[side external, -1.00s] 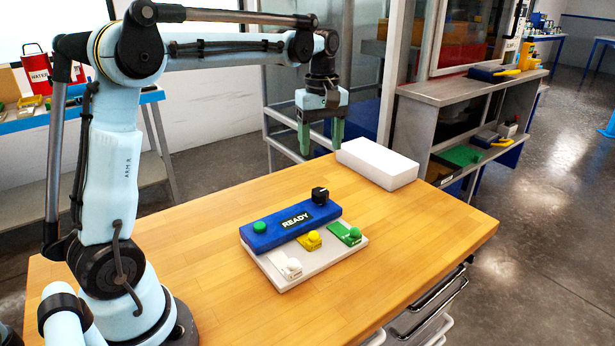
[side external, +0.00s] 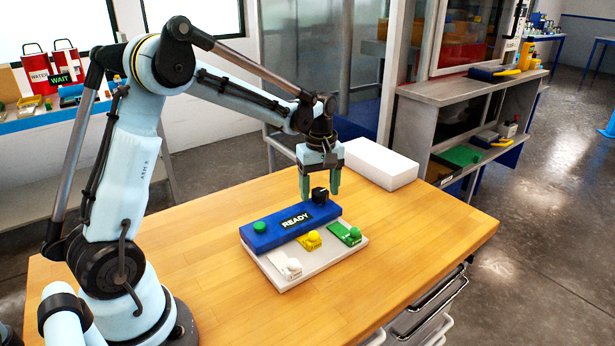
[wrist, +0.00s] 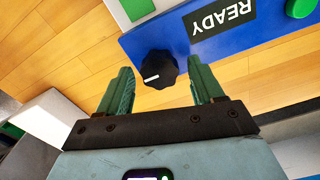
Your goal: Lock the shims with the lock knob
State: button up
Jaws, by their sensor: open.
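The black lock knob (side external: 320,195) stands at the right end of the blue block marked READY (side external: 270,240). It also shows in the wrist view (wrist: 158,69), with a white pointer line on its top. My gripper (side external: 320,193) is open and pointing down just above and behind the knob. In the wrist view its green fingers (wrist: 160,85) are spread, with the knob between and slightly beyond their tips; contact cannot be told. The white shim (side external: 289,268), yellow shim (side external: 309,240) and green shim (side external: 345,233) sit in a row on the pale base plate in front of the block.
A green button (side external: 260,227) is on the block's left end. A white box (side external: 380,163) lies behind the gripper at the table's back edge. The wooden table (side external: 420,240) is clear to the right. A grey bench (side external: 470,90) stands beyond.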

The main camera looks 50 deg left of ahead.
jog(key=shift+f, duration=0.1)
jog(key=c, duration=1.1)
jog(key=shift+o, duration=0.2)
jog(key=shift+m, duration=0.3)
jog(key=m, duration=0.3)
jog(key=shift+m, duration=0.3)
jog(key=m, duration=0.4)
jog(key=shift+m, duration=0.3)
jog(key=m, duration=0.4)
jog(key=shift+m, duration=0.3)
jog(key=shift+w+d+m, duration=0.1)
jog(key=shift+m, duration=2.1)
